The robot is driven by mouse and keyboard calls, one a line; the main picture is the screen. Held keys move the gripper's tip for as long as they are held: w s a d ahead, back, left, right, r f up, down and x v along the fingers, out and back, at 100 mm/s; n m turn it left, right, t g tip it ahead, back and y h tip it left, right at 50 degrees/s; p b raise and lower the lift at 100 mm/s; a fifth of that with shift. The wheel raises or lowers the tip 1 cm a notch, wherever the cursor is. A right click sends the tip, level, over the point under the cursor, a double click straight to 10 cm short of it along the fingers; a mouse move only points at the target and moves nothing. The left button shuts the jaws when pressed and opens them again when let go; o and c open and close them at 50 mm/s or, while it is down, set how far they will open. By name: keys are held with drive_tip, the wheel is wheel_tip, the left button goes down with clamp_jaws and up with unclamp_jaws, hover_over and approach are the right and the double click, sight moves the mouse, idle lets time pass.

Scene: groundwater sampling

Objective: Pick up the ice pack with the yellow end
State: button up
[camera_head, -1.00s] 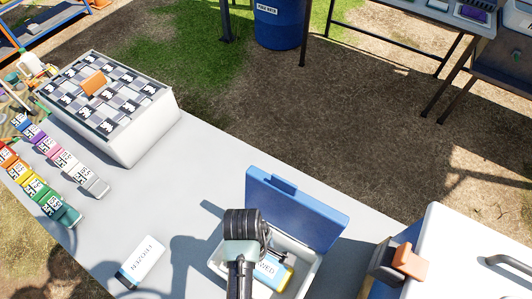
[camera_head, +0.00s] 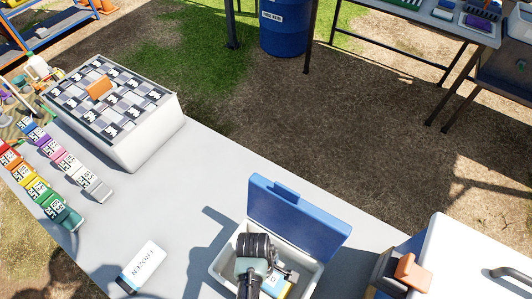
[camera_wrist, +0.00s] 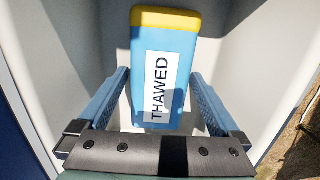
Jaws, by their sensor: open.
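The ice pack with the yellow end (camera_wrist: 165,75) is a blue block with a white label reading THAWED. It lies inside a small open white box (camera_head: 220,265) with a raised blue lid (camera_head: 298,218). In the wrist view its yellow end points away from me. My gripper (camera_wrist: 159,76) is open, with one finger on each side of the pack and small gaps between. In the head view my gripper (camera_head: 262,275) is over the box and hides much of the pack (camera_head: 277,285).
A white case with a chequered top (camera_head: 150,135) and rows of coloured labelled blocks (camera_head: 42,182) stand further left. A large white container (camera_head: 465,250) is at the right.

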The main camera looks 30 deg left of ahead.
drive_tip(key=c, duration=1.4)
drive_tip(key=shift+c, duration=0.3)
drive_tip(key=shift+r, duration=0.15)
